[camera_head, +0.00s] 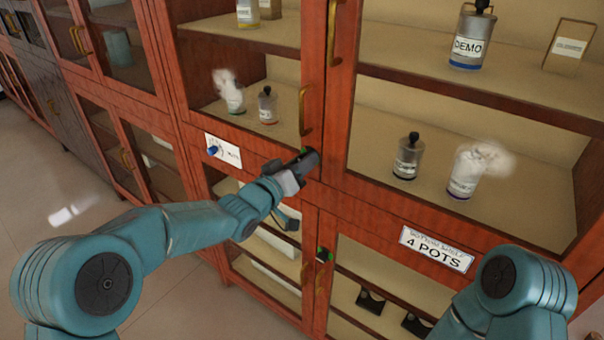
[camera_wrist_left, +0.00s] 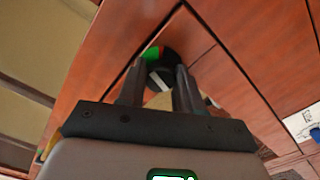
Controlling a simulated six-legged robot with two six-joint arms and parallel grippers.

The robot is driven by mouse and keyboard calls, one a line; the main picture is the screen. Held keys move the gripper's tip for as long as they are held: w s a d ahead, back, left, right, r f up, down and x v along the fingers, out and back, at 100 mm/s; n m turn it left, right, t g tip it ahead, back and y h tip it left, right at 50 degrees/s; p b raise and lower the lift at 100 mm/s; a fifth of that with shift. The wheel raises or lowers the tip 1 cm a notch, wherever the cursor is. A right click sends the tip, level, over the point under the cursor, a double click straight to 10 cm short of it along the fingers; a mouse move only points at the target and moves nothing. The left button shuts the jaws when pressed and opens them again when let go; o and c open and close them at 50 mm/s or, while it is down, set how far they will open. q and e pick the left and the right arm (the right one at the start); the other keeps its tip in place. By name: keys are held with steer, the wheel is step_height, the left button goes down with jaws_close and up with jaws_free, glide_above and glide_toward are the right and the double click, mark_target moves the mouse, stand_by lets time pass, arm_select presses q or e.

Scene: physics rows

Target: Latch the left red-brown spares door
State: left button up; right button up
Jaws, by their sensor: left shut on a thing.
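The red-brown cabinet has glass doors; an upper left door (camera_head: 319,40) with brass handles meets a right door. My left gripper (camera_head: 306,160) is at the bottom of the seam between these doors. It is shut on a dark round latch knob, which it mostly hides in the head view. In the left wrist view, my left gripper's fingers (camera_wrist_left: 158,80) stand either side of the knob (camera_wrist_left: 168,56), which shows green and orange patches at its rim. Which way the latch is turned cannot be told. My right gripper is out of view.
A second dark latch (camera_head: 323,254) with a green mark sits on the lower doors. A label reading "4 POTS" (camera_head: 436,248) and a white label card (camera_head: 223,151) are on the frame. Jars, including a DEMO jar (camera_head: 470,38), stand behind glass. Floor (camera_head: 80,180) is clear at left.

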arm_select(q)
steer(key=shift+r+m+b, duration=0.1)
steer(key=shift+m+b, duration=5.4)
steer(key=shift+m, duration=2)
steer(key=o, duration=1)
steer(key=shift+o, duration=0.2)
